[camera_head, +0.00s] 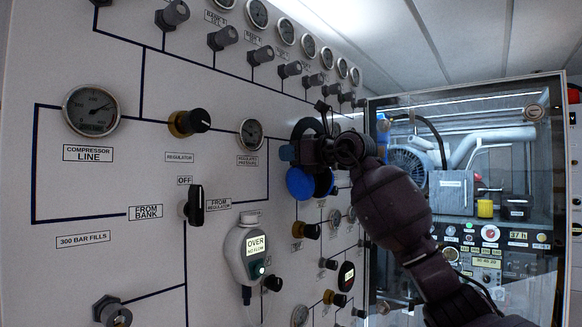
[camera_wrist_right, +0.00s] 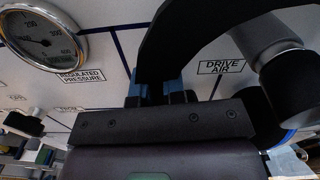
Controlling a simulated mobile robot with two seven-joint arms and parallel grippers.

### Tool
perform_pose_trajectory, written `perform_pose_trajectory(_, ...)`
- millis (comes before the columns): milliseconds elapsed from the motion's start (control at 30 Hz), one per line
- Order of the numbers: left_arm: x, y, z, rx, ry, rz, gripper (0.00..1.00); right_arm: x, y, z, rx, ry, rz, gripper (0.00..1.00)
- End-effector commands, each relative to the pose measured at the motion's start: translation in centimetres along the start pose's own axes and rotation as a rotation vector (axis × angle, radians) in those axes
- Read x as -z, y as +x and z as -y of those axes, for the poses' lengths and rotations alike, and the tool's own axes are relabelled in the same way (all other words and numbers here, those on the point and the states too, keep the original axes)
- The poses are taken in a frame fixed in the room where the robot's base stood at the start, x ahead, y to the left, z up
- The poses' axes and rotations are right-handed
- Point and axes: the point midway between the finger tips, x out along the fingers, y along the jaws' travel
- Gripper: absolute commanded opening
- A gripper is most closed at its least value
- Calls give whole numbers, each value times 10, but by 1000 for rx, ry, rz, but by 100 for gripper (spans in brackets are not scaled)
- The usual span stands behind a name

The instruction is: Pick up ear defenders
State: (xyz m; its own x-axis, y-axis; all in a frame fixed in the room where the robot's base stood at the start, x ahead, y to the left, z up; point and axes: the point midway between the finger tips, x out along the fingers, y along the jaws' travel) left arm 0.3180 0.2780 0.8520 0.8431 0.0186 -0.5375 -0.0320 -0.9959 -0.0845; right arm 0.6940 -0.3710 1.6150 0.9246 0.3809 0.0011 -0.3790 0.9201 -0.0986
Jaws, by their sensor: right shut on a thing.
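The ear defenders, with a black headband (camera_head: 307,126) and blue ear cups (camera_head: 299,184), are at the upper middle of the panel in the head view. My right gripper (camera_head: 289,153) is shut on the headband, with the cups hanging below it. In the right wrist view the black band (camera_wrist_right: 205,30) arches up from between the blue fingertips (camera_wrist_right: 165,92). I cannot tell whether the ear defenders still touch the panel or a knob behind them. The gripper hides part of them. My left gripper is not in view.
The white panel (camera_head: 75,190) carries gauges, such as the compressor line gauge (camera_head: 91,110), and protruding knobs. A grey knob (camera_wrist_right: 278,48) is close to the band in the wrist view. A grey-green handheld device (camera_head: 247,256) hangs lower left of the gripper. A glass-fronted cabinet (camera_head: 455,90) stands right.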

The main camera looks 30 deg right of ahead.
Motion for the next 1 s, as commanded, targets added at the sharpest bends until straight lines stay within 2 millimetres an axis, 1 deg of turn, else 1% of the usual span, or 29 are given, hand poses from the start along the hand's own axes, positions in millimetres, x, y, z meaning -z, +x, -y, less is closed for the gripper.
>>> perform_pose_trajectory(33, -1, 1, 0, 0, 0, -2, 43, -10, -1, 1, 1, -2, 4, 0)
perform_pose_trajectory(100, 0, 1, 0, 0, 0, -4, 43, -19, -1, 2, 1, -2, 3, 0)
perform_pose_trajectory(367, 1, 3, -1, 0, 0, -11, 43, -51, -2, 5, 1, -1, 3, 0)
perform_pose_trajectory(400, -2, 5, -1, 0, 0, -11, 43, -47, -11, 6, 4, -4, 2, 0)
perform_pose_trajectory(433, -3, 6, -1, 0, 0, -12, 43, -46, -16, 6, 3, -5, 2, 0)
perform_pose_trajectory(667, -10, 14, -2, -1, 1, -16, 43, -44, -58, 6, 4, -4, 0, 0)
perform_pose_trajectory(1000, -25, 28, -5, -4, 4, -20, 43, -44, -142, 6, 4, -3, -1, 0)
